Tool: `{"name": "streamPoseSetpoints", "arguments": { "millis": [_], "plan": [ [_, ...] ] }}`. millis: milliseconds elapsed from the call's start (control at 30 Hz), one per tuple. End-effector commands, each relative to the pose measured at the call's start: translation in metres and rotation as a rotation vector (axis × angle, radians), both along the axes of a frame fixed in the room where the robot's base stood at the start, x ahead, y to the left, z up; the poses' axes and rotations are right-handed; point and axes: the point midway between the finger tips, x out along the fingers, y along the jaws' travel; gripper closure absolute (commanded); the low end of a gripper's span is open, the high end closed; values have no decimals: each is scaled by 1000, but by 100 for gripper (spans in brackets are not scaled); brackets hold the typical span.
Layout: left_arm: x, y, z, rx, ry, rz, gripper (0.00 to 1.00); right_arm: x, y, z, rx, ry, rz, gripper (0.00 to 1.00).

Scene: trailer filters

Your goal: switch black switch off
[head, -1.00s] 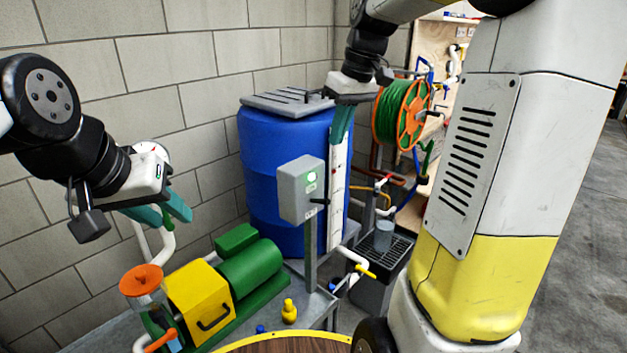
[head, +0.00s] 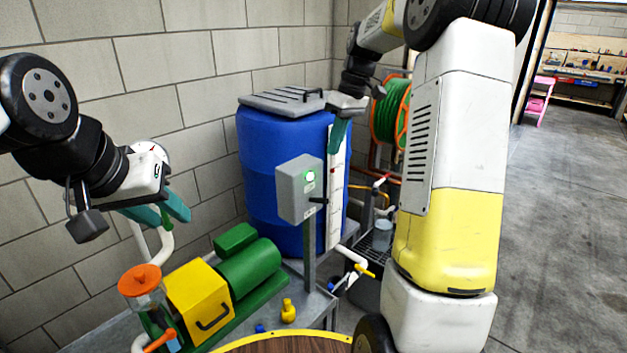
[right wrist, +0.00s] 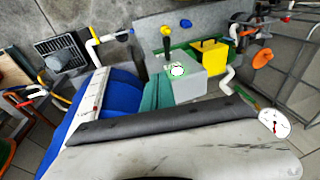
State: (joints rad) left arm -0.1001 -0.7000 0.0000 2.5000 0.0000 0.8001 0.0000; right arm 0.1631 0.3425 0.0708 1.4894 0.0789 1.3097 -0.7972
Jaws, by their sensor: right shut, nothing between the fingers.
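The black switch (head: 319,200) is a short lever on the right side of a grey control box (head: 290,190). A green light (head: 310,176) glows on the box front. In the right wrist view the lever (right wrist: 167,42) stands out beyond the grey box (right wrist: 175,82). My right gripper (head: 337,143) is above and slightly right of the box, apart from the switch, its teal fingers shut and empty. The teal fingers (right wrist: 157,94) also show in the right wrist view, pointing toward the box. My left gripper (head: 163,214) is open and empty at the left.
A blue barrel (head: 265,150) stands behind the box. A green and yellow pump (head: 200,295) is below left. A white pipe with a yellow valve handle (head: 365,270) is below right. A hose reel (head: 391,112) is behind my right arm. Open floor lies far right.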

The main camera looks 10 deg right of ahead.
Motion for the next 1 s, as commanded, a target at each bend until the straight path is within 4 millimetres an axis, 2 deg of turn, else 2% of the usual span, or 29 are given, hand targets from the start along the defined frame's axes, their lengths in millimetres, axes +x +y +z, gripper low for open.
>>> {"name": "streamPoseSetpoints", "arguments": {
  "millis": [300, 500, 700, 1000],
  "plan": [
    [0, 0, 0, 0, 0, 0, 64, 0, 19, -68, 1, 5, 1, 100],
    [0, 0, 0, 0, 0, 0, 64, -14, 26, -93, 0, 3, 1, 100],
    [0, 0, 0, 0, 0, 0, 64, -21, 30, -103, -1, -1, 0, 100],
    [0, 0, 0, 0, 0, 0, 64, -22, 30, -104, -1, -1, 0, 100]
  ]
}}
